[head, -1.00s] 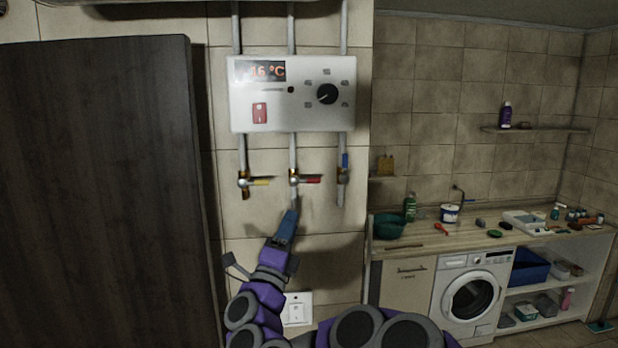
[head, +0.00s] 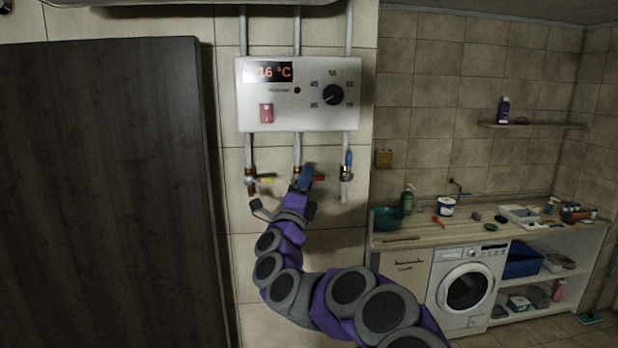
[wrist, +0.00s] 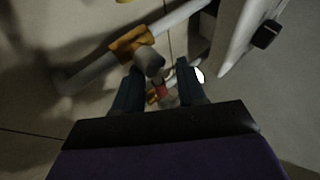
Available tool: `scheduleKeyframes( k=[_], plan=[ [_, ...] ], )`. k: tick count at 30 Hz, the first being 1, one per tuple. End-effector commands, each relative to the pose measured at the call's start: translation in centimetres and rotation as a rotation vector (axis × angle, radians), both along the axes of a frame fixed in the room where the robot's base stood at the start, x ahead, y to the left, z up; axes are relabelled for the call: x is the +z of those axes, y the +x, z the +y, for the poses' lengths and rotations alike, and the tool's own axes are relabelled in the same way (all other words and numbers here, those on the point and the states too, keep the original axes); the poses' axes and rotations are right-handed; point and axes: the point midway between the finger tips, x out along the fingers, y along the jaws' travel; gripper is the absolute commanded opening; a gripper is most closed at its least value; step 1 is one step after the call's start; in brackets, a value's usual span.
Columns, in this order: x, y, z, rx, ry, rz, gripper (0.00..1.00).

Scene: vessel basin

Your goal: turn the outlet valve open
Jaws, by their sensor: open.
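Three valves hang on pipes below the white heater box (head: 299,95). The left valve has a yellow handle (head: 266,180) turned sideways. The middle valve has a red handle (head: 319,178) pointing right, across its pipe. The right valve has a blue handle (head: 348,160) upright along its pipe. No label shows which is the outlet. My gripper (head: 304,176) is at the middle valve and hides much of it. In the wrist view my gripper (wrist: 160,77) is open, with a grey valve part (wrist: 150,60) and a bit of red handle (wrist: 160,90) between or just beyond the fingers; contact is unclear.
The heater box sits close above my gripper, with a black knob (head: 333,95) and a "16 °C" display (head: 268,72). A tall dark cabinet (head: 105,190) stands at left. A cluttered counter (head: 440,232) and a washing machine (head: 466,288) are at right.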

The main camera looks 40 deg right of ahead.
Motion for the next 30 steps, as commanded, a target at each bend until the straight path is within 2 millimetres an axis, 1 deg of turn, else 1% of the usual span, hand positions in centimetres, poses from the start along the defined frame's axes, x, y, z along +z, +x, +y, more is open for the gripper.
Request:
scheduleKeyframes(
  k=[1,3,7,10,14,21,25,26,30],
  plan=[
    [0.3,0.2,-0.5,0.002,-0.003,-0.002,0.38],
    [0.3,0.4,-1.2,0.004,0.000,0.000,0.38],
    [0.3,0.5,-1.8,0.004,0.003,0.000,0.38],
    [0.2,0.5,-1.9,0.004,0.004,-0.001,0.38],
    [0.4,0.4,-1.4,0.003,0.001,-0.001,0.37],
    [0.5,0.4,-0.6,0.003,-0.003,-0.001,0.14],
    [0.4,0.5,-0.7,0.004,-0.003,0.000,0.02],
    [0.4,0.5,-0.7,0.005,-0.001,0.000,0.00],
    [0.3,0.6,-1.0,0.006,0.000,0.002,0.00]
  ],
)
